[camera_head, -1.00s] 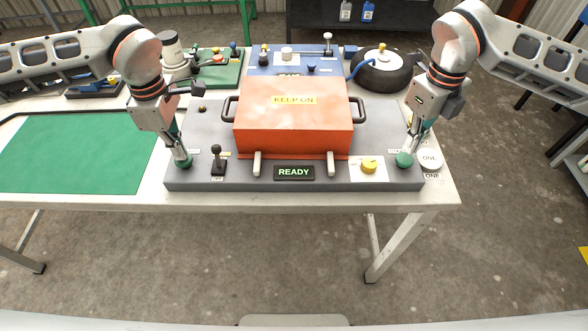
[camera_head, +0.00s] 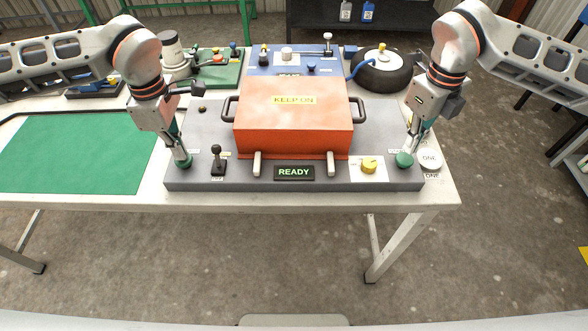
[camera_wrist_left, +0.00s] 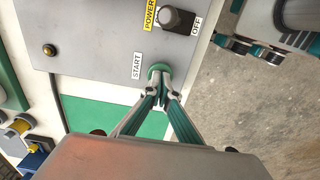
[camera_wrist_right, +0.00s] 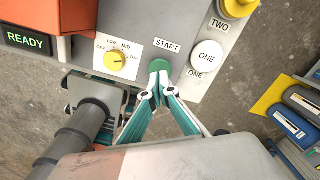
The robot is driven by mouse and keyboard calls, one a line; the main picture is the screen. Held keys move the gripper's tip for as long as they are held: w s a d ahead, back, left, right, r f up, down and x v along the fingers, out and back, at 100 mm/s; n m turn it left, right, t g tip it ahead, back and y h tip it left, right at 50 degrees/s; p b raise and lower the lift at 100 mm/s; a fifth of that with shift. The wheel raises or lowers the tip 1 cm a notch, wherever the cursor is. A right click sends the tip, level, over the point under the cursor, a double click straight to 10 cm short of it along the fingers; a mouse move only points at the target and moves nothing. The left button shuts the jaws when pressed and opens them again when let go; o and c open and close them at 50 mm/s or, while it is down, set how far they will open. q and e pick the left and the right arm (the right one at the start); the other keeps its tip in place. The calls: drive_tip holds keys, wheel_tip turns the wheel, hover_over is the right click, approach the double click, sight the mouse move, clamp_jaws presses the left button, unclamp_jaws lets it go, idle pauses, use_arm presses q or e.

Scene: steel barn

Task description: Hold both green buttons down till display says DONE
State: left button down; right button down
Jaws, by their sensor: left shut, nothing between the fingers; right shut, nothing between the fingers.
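The grey control panel (camera_head: 300,184) carries a dark display (camera_head: 294,172) reading READY. A green START button (camera_head: 187,163) is at its left front, and it shows in the left wrist view (camera_wrist_left: 159,69). My left gripper (camera_head: 183,156) is shut and empty, its tips at this button. The other green START button (camera_head: 404,160) is at the right front, and it shows in the right wrist view (camera_wrist_right: 158,65). My right gripper (camera_head: 408,150) is shut and empty, its tips at that button. I cannot tell whether either button is pressed down.
An orange box (camera_head: 293,125) labelled KEEP ON stands mid-panel. A black POWER lever (camera_head: 217,156) is beside the left button. A yellow selector knob (camera_head: 369,167) and a white button ONE (camera_head: 430,158) flank the right one. A green mat (camera_head: 75,150) lies left.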

sight(405, 158)
drive_tip(key=shift+f, duration=0.2)
drive_tip(key=shift+f, duration=0.35)
drive_tip(key=shift+f, duration=1)
drive_tip(key=shift+r, duration=0.3)
use_arm(q)
drive_tip(key=shift+f, duration=0.1)
use_arm(e)
drive_tip(key=shift+f, duration=0.1)
use_arm(q)
drive_tip(key=shift+f, duration=0.55)
use_arm(e)
drive_tip(key=shift+f, duration=0.6)
idle(1.2)
